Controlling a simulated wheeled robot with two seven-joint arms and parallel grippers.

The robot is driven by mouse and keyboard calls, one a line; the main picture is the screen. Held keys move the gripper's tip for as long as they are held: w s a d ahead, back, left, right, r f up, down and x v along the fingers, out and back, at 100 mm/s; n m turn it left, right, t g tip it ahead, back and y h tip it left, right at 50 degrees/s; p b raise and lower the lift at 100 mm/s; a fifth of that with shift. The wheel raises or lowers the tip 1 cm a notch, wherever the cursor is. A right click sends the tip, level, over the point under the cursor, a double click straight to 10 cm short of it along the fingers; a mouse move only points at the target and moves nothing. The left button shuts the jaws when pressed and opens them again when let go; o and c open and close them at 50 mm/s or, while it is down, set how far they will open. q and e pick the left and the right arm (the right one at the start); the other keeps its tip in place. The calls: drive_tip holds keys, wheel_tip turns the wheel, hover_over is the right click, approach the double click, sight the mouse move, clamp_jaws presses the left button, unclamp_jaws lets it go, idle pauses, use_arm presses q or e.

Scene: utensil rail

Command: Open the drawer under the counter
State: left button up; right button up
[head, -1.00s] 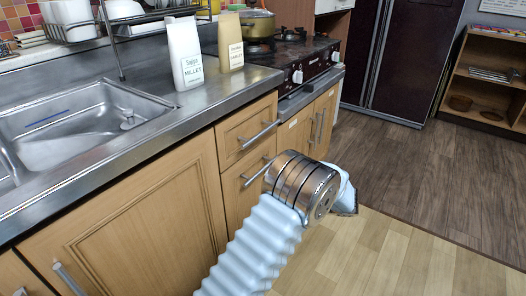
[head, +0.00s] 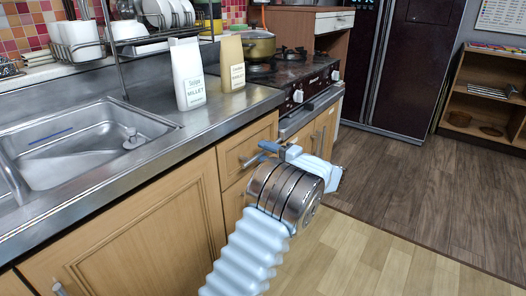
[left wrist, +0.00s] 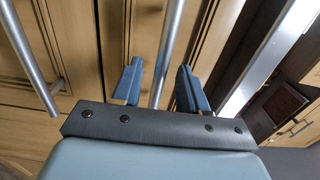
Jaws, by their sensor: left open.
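The top drawer (head: 233,142) is a light wood front just under the steel counter, and it looks shut. Its bar handle (head: 252,158) is partly hidden by my left gripper (head: 270,152), which is at the right part of the handle. In the left wrist view, the open left gripper (left wrist: 161,88) has its two blue fingers on either side of a metal bar (left wrist: 169,45). I cannot tell whether either finger touches it. The right gripper is not in view.
A second drawer (head: 233,200) lies below, partly behind my arm. A sink (head: 85,140), a white millet carton (head: 188,75) and a tan carton (head: 231,65) are on the counter (head: 150,148). The stove (head: 310,90) stands right of the drawers. The floor (head: 385,250) at right is clear.

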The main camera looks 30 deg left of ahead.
use_arm(q)
drive_tip(key=shift+w+a, duration=0.1)
drive_tip(key=shift+a, duration=0.7)
clamp_jaws()
